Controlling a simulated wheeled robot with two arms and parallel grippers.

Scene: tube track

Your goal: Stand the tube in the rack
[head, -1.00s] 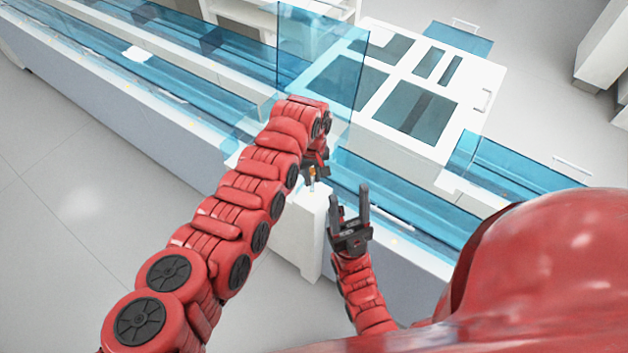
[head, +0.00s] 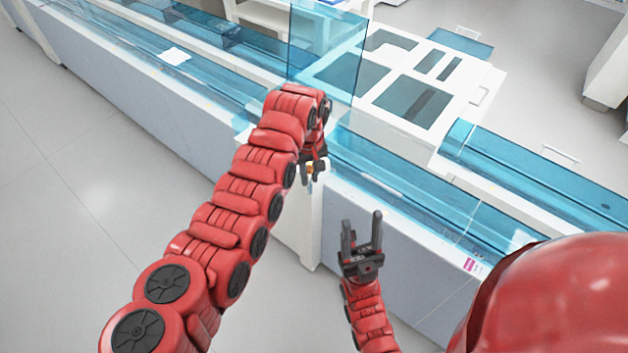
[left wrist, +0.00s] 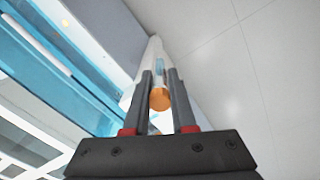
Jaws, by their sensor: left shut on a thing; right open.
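The tube (left wrist: 160,68) has an orange cap (left wrist: 160,98) and a pale body. It shows in the left wrist view between the two grey fingers of my left gripper (left wrist: 160,73), which is shut on it. In the head view my left gripper (head: 313,171) is at the white post beside the track, with a bit of orange showing at its fingers. The tube's lower end is hard to make out against the white post. My right gripper (head: 361,222) is open and empty, to the right and nearer to me. I cannot make out a rack in either view.
The long track (head: 410,200) with blue clear covers runs diagonally across the head view. A white post (head: 298,235) juts out at its near side under my left gripper. A white-framed machine (head: 440,75) stands behind. The floor (head: 80,220) at the left is clear.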

